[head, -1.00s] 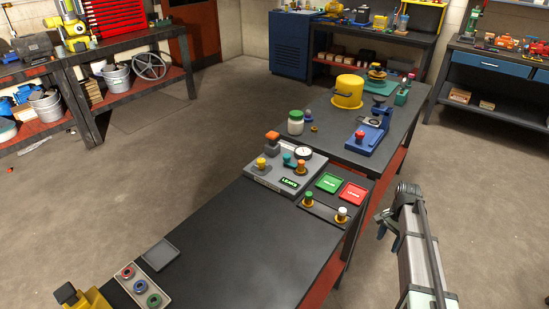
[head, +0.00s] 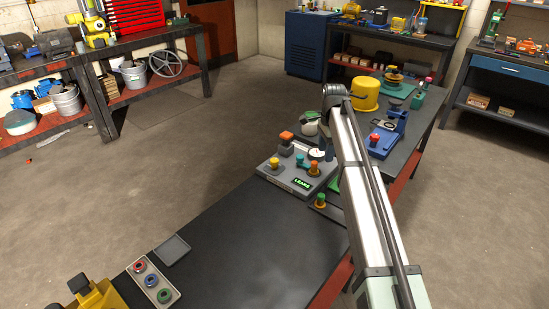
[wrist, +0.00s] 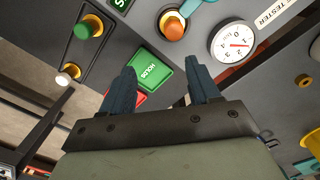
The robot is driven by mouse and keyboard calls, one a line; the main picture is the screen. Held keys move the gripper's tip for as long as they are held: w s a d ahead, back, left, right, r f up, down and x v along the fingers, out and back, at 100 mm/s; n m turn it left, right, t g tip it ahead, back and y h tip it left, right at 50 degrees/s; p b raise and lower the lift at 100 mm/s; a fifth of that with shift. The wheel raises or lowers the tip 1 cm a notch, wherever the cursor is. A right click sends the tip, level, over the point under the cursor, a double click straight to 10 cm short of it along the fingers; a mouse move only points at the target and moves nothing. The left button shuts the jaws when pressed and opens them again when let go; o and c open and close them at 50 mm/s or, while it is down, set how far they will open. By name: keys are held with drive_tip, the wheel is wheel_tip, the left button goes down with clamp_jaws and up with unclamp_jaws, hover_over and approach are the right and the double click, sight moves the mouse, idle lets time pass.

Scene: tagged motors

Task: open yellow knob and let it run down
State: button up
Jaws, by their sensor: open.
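In the wrist view an orange knob (wrist: 173,27) shows beside the gauge (wrist: 232,43); the yellow knob is not seen there for certain. My gripper (wrist: 160,88) is open and empty, its fingers pointing towards the tester, apart from the orange knob. In the head view my arm hides the fingertips.
A green "HOLDS" tray (wrist: 151,74) and a partly hidden red tray (wrist: 138,98) lie under my fingers. A green-topped peg (wrist: 88,27) and a white-topped peg (wrist: 68,75) stand nearby. A yellow pot (head: 365,93) and blue press (head: 384,142) stand behind.

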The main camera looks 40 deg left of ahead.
wheel_tip(320, 180, up, 7)
drive_tip(key=m, duration=0.1)
hover_over(274, 160)
wheel_tip(274, 160, down, 14)
drive_tip(key=shift+w+r, duration=0.1)
drive_tip(key=shift+r, duration=0.1)
drive_tip(key=c, duration=1)
